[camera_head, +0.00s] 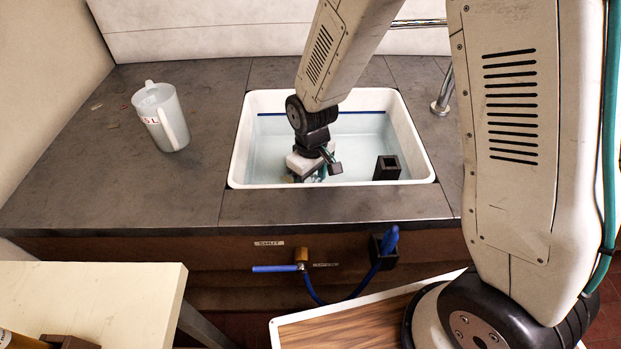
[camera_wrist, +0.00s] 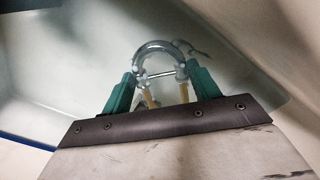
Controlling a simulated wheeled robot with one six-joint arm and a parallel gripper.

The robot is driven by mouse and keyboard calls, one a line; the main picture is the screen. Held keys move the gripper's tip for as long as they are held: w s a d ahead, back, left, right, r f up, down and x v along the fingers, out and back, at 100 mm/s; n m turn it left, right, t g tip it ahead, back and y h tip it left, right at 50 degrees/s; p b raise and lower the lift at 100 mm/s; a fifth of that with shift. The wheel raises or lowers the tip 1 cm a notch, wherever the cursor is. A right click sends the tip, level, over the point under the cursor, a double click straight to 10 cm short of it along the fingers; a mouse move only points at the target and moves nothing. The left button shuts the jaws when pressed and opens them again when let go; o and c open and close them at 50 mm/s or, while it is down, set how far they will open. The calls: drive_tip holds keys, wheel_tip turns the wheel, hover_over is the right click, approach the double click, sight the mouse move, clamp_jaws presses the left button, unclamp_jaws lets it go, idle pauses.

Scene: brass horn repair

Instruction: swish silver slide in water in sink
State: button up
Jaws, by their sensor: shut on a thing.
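The white sink (camera_head: 240,150) is set into the dark counter and holds clear water (camera_head: 265,150). My gripper (camera_head: 308,176) is down inside the sink, at the near middle. In the wrist view, the green fingers of my gripper (camera_wrist: 162,92) are shut on the silver slide (camera_wrist: 165,45), a shiny U-shaped tube with a crossbar and two brass-coloured legs. The slide is over or in the water; the exact depth is hard to tell. In the head view the slide is mostly hidden behind my gripper.
A black square holder (camera_head: 387,168) stands in the sink to the right of my gripper. A white jug (camera_head: 161,116) stands on the counter at left. A pale table (camera_head: 100,300) is at lower left.

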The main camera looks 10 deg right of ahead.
drive_tip(key=shift+s+d, duration=0.15)
drive_tip(key=shift+d, duration=0.55)
drive_tip(key=shift+s+d, duration=0.1)
drive_tip(key=shift+d, duration=0.6)
drive_tip(key=shift+a, duration=0.1)
drive_tip(key=shift+w+a, duration=0.15)
drive_tip(key=shift+a, duration=0.55)
drive_tip(key=shift+w+a, duration=0.1)
drive_tip(key=shift+a, duration=0.6)
drive_tip(key=shift+d, duration=0.25)
drive_tip(key=shift+s+d, duration=0.25)
drive_tip(key=shift+d, duration=1)
drive_tip(key=shift+a, duration=0.1)
drive_tip(key=shift+w+a, duration=0.15)
drive_tip(key=shift+a, duration=0.55)
drive_tip(key=shift+w+a, duration=0.1)
drive_tip(key=shift+a, duration=0.6)
drive_tip(key=shift+d, duration=0.1)
drive_tip(key=shift+s+d, duration=0.15)
drive_tip(key=shift+d, duration=0.55)
drive_tip(key=shift+s+d, duration=0.1)
drive_tip(key=shift+d, duration=0.6)
